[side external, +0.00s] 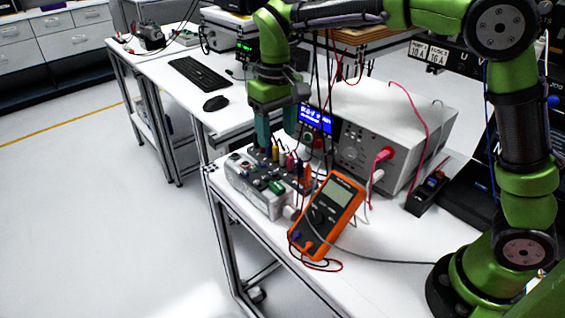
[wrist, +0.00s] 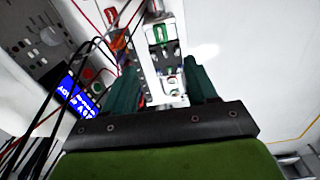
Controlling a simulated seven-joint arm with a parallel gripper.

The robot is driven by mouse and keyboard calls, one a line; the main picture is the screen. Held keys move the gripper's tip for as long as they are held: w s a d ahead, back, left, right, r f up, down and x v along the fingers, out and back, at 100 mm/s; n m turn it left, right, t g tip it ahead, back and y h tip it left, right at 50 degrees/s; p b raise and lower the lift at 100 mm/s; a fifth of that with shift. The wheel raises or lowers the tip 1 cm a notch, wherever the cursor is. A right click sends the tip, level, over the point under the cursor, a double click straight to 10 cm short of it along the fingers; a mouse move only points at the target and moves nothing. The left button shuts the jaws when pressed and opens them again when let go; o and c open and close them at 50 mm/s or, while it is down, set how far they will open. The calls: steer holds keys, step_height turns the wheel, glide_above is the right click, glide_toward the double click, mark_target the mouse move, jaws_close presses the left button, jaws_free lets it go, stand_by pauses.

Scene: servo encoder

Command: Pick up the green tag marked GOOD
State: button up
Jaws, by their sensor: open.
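A small green piece (side external: 277,187), which may be the GOOD tag, sits on a grey-white box (side external: 262,202) on the bench. Its marking is too small to read. In the wrist view, green patches show on the pale box between and beyond my fingers, the clearest being a green piece (wrist: 157,34); I cannot tell which is the tag. My gripper (side external: 277,140) is open and points down above the rear of the box. Its teal fingers (wrist: 160,80) stand apart with nothing visibly held between them.
An orange multimeter (side external: 327,215) leans at the right of the box. Several coloured plugs and leads stand close below my fingers. A large white instrument (side external: 395,130) with a blue display is behind on the right. The keyboard (side external: 200,76) and mouse (side external: 216,103) lie further back.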

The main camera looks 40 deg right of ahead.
mark_target(277, 186)
step_height(277, 186, down, 14)
steer(key=shift+s+a+r, duration=0.1)
steer(key=shift+r, duration=0.05)
jaws_close()
stand_by(0.6)
